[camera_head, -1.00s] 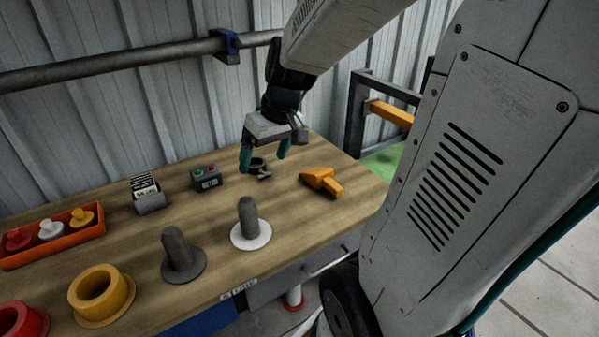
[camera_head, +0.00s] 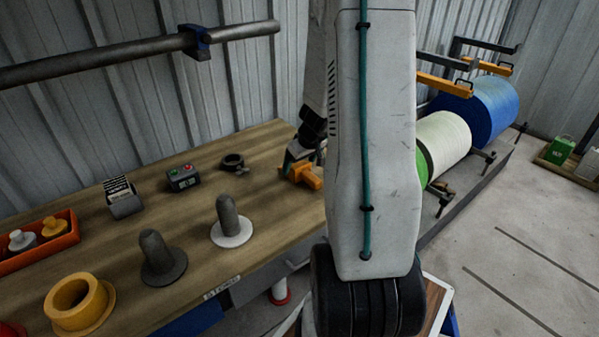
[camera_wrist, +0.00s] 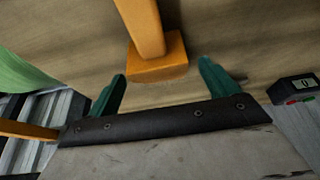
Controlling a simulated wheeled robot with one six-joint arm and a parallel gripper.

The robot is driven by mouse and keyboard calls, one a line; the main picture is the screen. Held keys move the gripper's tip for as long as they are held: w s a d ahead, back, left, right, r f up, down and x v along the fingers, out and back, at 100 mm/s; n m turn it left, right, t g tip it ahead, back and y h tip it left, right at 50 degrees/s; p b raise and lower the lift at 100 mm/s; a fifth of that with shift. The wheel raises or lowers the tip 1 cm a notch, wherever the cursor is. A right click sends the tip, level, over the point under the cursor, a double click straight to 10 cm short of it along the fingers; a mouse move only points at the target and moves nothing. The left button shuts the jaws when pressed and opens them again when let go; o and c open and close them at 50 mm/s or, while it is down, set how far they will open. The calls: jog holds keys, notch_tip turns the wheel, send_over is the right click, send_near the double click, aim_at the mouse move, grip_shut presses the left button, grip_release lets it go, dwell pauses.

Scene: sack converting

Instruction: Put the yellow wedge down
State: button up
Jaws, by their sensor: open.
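The yellow wedge (camera_head: 305,175), orange-yellow with a block-like head and a narrower bar, lies on the wooden table near its right end. My gripper (camera_head: 289,168) is low at the wedge, partly hidden behind my arm. In the wrist view the two teal fingers of my gripper (camera_wrist: 162,70) are wide apart. The head of the wedge (camera_wrist: 157,62) lies just beyond and between the fingertips, with a gap on each side. No finger visibly touches it.
On the table (camera_head: 200,262) stand a dark ring clamp (camera_head: 232,162), a small button box (camera_head: 183,177), a label holder (camera_head: 122,197), two grey pegs on flanges, a yellow flanged ring (camera_head: 78,302) and an orange tray (camera_head: 62,243). Large spools (camera_head: 443,141) stand right.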

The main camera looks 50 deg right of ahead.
aim_at(299, 164)
jog(key=shift+x, duration=1.55)
jog(key=c, duration=1.3)
jog(key=shift+r, duration=0.2)
